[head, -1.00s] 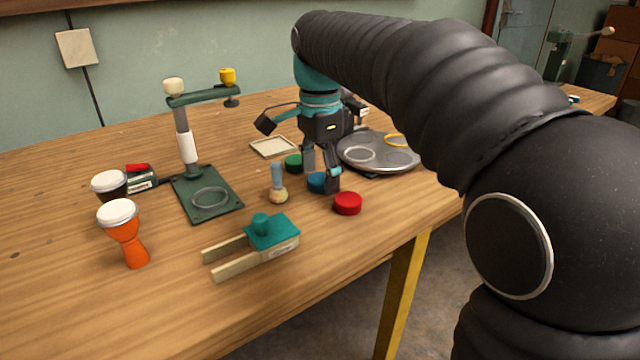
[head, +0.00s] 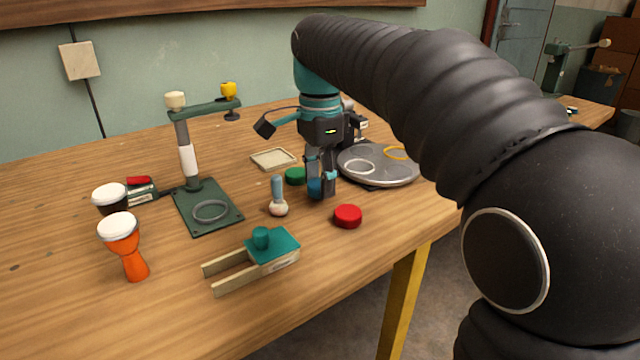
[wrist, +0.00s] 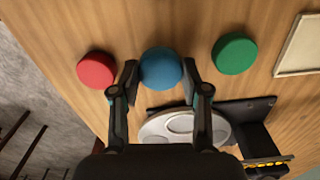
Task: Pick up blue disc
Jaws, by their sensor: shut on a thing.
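The blue disc (wrist: 160,68) is between the two fingertips of my gripper (wrist: 160,84) in the wrist view, with a finger against each side. In the head view my gripper (head: 321,188) points down over the table and is shut on the blue disc (head: 314,187), which is partly hidden by the fingers. I cannot tell whether the disc touches the table.
A red disc (head: 348,216) and a green disc (head: 295,176) lie on either side. A round grey plate (head: 378,174) stands behind to the right. A brush (head: 278,205), a green press stand (head: 207,229) and an orange drum (head: 128,250) are to the left.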

